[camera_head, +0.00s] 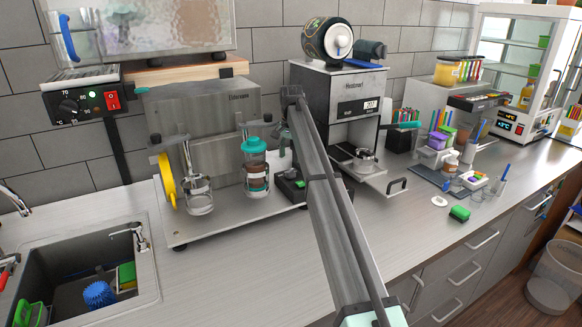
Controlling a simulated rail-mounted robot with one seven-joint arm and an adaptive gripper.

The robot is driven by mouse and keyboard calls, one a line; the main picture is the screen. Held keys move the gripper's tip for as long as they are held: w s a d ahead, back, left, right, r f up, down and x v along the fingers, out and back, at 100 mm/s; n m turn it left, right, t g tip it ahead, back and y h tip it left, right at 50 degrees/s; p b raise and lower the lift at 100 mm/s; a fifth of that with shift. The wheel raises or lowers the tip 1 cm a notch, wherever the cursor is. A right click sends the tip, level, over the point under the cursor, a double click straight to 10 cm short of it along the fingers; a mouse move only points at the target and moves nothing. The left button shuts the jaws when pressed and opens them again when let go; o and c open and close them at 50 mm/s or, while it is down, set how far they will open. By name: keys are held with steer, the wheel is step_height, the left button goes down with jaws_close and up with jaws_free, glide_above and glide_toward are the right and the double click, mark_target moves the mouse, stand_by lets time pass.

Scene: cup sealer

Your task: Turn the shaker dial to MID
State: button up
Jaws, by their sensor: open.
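The shaker machine (205,115) is a grey metal unit on a pale base plate, left of centre. It has two clamp stations. One holds a clear cup (199,197), the other a teal-lidded shaker (255,170). A small dark control box (292,186) with a green part sits at the right end of the base, partly behind my arm. I cannot make out a dial pointer or a MID mark. My gripper (284,146) is small and partly hidden by my arm, above the control box. It is open, and no object shows in it.
A yellow wheel (168,181) is on the shaker's left side. A coffee grinder (340,105) stands close on the right. A heater control panel (80,98) with a knob and red switch is at upper left. The sink (148,262) is at lower left. The front counter is mostly clear.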

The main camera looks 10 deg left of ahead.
mark_target(291, 170)
steer(key=shift+f+p, duration=0.65)
steer(key=shift+f, duration=2.5)
steer(key=c, duration=1.1)
